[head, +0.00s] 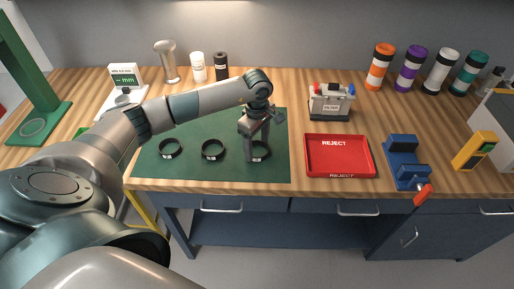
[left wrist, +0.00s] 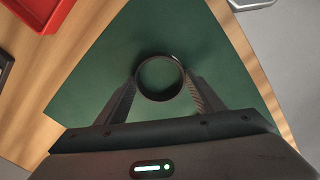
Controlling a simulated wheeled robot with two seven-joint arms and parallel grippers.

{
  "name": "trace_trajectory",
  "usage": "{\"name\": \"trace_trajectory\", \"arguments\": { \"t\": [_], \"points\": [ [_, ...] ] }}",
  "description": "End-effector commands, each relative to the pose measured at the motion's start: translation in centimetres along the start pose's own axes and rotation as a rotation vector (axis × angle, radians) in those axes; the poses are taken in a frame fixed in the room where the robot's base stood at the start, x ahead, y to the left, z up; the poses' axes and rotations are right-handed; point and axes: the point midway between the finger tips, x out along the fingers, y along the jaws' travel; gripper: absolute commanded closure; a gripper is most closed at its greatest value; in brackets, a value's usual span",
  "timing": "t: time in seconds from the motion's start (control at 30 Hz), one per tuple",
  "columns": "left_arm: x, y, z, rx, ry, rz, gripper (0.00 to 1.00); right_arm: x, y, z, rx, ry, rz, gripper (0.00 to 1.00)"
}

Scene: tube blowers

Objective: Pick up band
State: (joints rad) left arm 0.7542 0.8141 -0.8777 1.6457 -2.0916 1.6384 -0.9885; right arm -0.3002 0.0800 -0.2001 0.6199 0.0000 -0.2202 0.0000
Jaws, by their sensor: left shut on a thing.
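Three black ring-shaped bands sit in a row on the green mat (head: 230,174): the left band (head: 169,153), the middle band (head: 212,156) and the right band (head: 263,157). My left gripper (head: 257,156) points down at the right band and partly hides it. In the left wrist view my left gripper's two fingers press on opposite sides of this band (left wrist: 160,98), which shows as an open dark ring over the green mat. It is shut on the band; I cannot tell whether the band touches the mat. My right gripper is not in view.
A red reject tray (head: 370,172) lies right of the mat. Beyond it are a blue vise-like tool (head: 403,165) and a yellow device (head: 474,151). A filter box (head: 331,103) stands behind the tray. Several colored cylinders (head: 411,68) stand at the back right.

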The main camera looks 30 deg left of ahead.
Motion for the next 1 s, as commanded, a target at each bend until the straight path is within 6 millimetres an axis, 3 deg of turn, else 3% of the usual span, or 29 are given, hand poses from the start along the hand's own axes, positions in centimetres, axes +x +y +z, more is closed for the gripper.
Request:
{"name": "trace_trajectory", "arguments": {
  "t": [0.27, 0.47, 1.0],
  "points": [
    [-1.2, 0.1, 0.0, 0.000, 0.001, 0.004, 0.60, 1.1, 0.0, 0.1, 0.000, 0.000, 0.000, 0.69],
    [-4.0, 0.1, 0.0, 0.002, 0.001, 0.006, 0.60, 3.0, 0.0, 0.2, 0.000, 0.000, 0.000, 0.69],
    [-9.7, -5.2, 8.3, 0.004, 0.000, 0.004, 0.60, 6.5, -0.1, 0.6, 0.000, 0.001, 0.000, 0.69]
  ]
}}
